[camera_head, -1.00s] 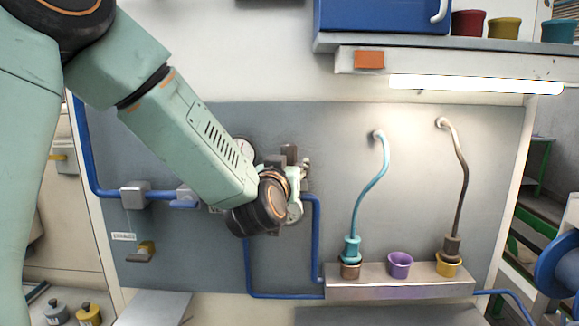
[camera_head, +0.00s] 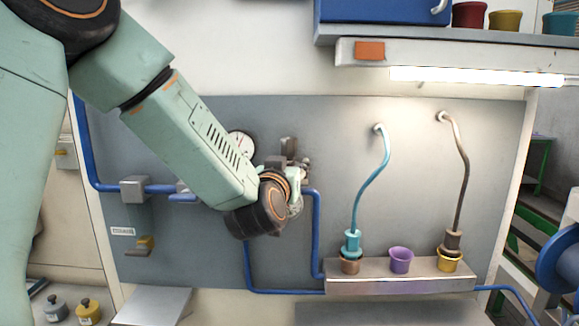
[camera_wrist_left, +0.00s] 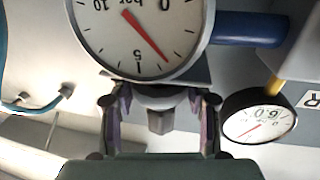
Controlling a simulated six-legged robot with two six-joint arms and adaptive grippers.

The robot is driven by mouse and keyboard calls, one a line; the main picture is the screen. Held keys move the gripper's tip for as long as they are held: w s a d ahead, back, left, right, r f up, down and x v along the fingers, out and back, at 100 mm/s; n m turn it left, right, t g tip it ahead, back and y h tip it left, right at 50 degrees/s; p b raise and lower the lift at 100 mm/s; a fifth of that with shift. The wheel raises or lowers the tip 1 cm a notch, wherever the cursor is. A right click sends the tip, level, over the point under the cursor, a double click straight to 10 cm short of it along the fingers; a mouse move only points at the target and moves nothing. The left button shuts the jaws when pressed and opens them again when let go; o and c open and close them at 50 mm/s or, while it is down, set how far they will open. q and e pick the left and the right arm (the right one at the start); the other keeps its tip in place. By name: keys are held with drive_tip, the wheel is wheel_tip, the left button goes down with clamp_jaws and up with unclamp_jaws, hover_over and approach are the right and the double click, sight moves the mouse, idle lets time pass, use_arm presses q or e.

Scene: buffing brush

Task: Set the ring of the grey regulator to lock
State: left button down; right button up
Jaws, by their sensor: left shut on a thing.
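The grey regulator (camera_wrist_left: 165,75) shows in my left wrist view below a large round white gauge (camera_wrist_left: 140,30) with a red needle. My left gripper (camera_wrist_left: 160,100) has one finger on each side of the regulator's grey ring (camera_wrist_left: 160,97) and is shut on it. A grey stub stands out between the fingers. In the head view the gauge (camera_head: 241,145) shows behind my left arm, and my wrist covers most of the regulator. I cannot read any lock mark on the ring. My right gripper is not in view.
Blue pipes (camera_head: 316,235) run along the grey panel around the regulator. A second gauge (camera_wrist_left: 258,117) is at the right in the wrist view. To the right, a metal ledge (camera_head: 400,286) holds cups, below a teal hose (camera_head: 372,185) and a brown hose (camera_head: 462,180).

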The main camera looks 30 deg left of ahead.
use_arm(q)
drive_tip(key=c, duration=1.1)
unclamp_jaws()
drive_tip(key=shift+s+f, duration=0.1)
drive_tip(key=shift+f, duration=0.2)
drive_tip(key=o, duration=0.5)
drive_tip(key=shift+r, duration=0.15)
drive_tip(key=v, duration=0.7)
drive_tip(key=shift+s+d+r, duration=0.1)
drive_tip(key=shift+s+d, duration=0.05)
drive_tip(key=shift+s, duration=0.05)
